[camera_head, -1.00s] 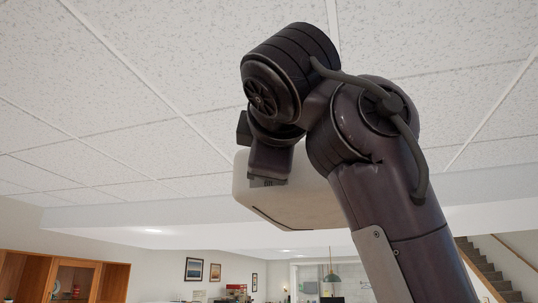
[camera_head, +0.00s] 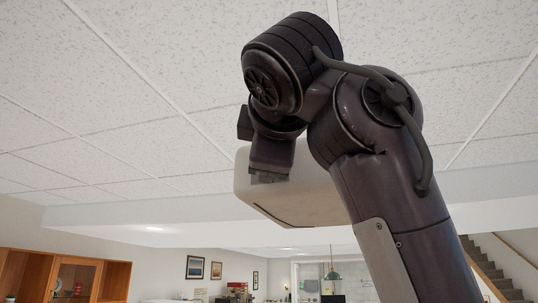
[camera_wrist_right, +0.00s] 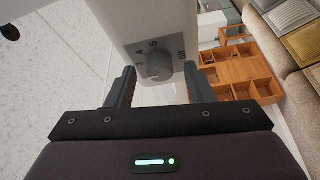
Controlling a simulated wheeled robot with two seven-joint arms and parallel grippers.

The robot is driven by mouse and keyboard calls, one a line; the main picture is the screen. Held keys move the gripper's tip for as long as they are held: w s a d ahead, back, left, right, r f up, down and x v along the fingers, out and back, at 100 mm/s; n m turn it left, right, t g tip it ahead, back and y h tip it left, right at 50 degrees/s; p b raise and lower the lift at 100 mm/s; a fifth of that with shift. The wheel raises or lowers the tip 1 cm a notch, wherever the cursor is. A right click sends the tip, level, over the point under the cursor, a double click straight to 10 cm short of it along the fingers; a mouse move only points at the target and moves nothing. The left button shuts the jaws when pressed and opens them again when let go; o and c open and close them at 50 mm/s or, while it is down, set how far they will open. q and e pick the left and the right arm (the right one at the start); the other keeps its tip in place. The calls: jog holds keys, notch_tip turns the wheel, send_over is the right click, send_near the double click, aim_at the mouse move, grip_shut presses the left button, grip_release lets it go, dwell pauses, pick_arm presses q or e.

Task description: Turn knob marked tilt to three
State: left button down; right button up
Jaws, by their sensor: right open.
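A pale box-shaped unit (camera_head: 300,195) hangs below the ceiling, partly hidden behind my right arm in the head view. In the right wrist view its face (camera_wrist_right: 150,18) carries a round grey knob (camera_wrist_right: 158,65) with dark marks around it, among them what look like a 4 and a 5. The knob's exact setting is hard to read. My right gripper (camera_wrist_right: 160,72) is open, one finger to each side of the knob, with gaps visible; I cannot tell whether the fingertips reach its depth. In the head view the right gripper (camera_head: 270,175) overlaps the unit's near face. My left gripper is not in view.
The tiled ceiling (camera_head: 120,90) is close above the arm. Far below are a wooden cabinet (camera_head: 75,280), framed pictures (camera_head: 195,267), a hanging lamp (camera_head: 332,276) and stairs (camera_head: 490,270). The wrist view shows a wooden shelf (camera_wrist_right: 240,70) and a sofa (camera_wrist_right: 285,30).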

jog(key=s+b, duration=0.3)
jog(key=s, duration=0.4)
jog(key=shift+s+d+f, duration=0.15)
jog(key=shift+s+d, duration=0.05)
